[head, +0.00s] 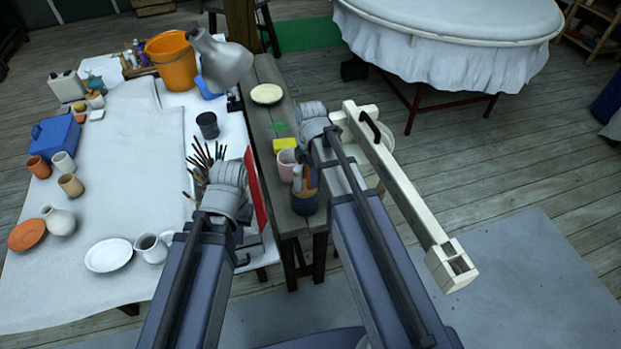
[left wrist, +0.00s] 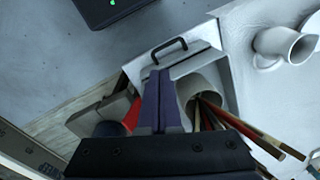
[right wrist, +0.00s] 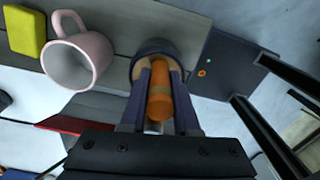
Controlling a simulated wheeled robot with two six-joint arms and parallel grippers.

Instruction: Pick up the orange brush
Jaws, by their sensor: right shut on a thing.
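The orange brush (right wrist: 159,100) stands between the two fingers of my right gripper (right wrist: 160,85) in the right wrist view. The gripper is shut on it. The brush's far end is at the mouth of a dark round pot (right wrist: 150,50); I cannot tell how deep it reaches in. In the head view the brush (head: 309,176) shows above the dark pot (head: 303,204) on the narrow wooden bench, partly hidden by my right arm. My left gripper (left wrist: 161,76) has its fingers together with nothing visible between them, beside a pot of brushes (left wrist: 203,85).
A pink mug (right wrist: 78,58) and a yellow block (right wrist: 26,30) stand near the dark pot on the bench (head: 262,125). The cloth-covered table (head: 120,170) at left holds pottery and an orange bucket (head: 172,62). A long pale beam-like piece (head: 400,190) lies right of my right arm.

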